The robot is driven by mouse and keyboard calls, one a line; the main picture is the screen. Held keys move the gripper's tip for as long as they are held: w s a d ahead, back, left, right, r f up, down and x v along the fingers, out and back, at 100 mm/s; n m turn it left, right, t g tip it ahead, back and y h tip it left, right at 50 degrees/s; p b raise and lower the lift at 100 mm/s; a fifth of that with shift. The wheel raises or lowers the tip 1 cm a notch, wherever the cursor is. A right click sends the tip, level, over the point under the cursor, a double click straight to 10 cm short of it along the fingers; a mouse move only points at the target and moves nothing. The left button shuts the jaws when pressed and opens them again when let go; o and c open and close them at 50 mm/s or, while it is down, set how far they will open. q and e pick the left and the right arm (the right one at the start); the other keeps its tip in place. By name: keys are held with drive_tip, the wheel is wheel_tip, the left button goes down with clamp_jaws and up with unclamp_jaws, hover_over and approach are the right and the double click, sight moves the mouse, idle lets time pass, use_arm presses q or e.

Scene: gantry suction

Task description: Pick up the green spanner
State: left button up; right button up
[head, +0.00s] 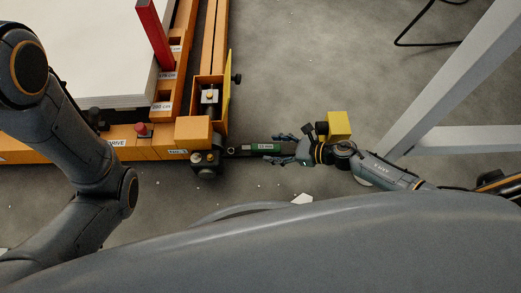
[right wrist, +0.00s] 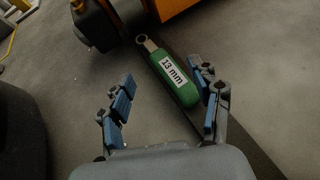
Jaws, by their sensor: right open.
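The green spanner (head: 264,147) lies on a dark narrow bar beside the orange machine. In the right wrist view the spanner (right wrist: 172,78) shows a green handle labelled "13 mm" and a metal ring end pointing away from me. My right gripper (head: 281,149) is open, with its fingers pointing at the near end of the handle. In the right wrist view the handle's near end shows between the blue-padded fingers, closer to the right one; I cannot tell whether they touch. My left arm shows at the left, but its gripper is out of view.
The orange machine frame (head: 130,148) carries a stack of white sheets (head: 85,45) and a red post (head: 154,35). A yellow block (head: 339,124) shows beside my right wrist. Pale metal beams (head: 455,85) stand at the right. Grey floor (head: 300,60) is open beyond the bar.

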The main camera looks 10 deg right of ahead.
sight(255, 146)
drive_tip(key=b+x, duration=0.3)
drive_tip(key=x, duration=0.2)
drive_tip(key=shift+w+a+f, duration=0.2)
drive_tip(key=shift+a+f, duration=0.05)
drive_tip(key=shift+a, duration=0.05)
drive_tip(key=shift+w+a, duration=0.15)
drive_tip(key=shift+a, duration=0.1)
drive_tip(key=shift+c, duration=0.2)
clamp_jaws()
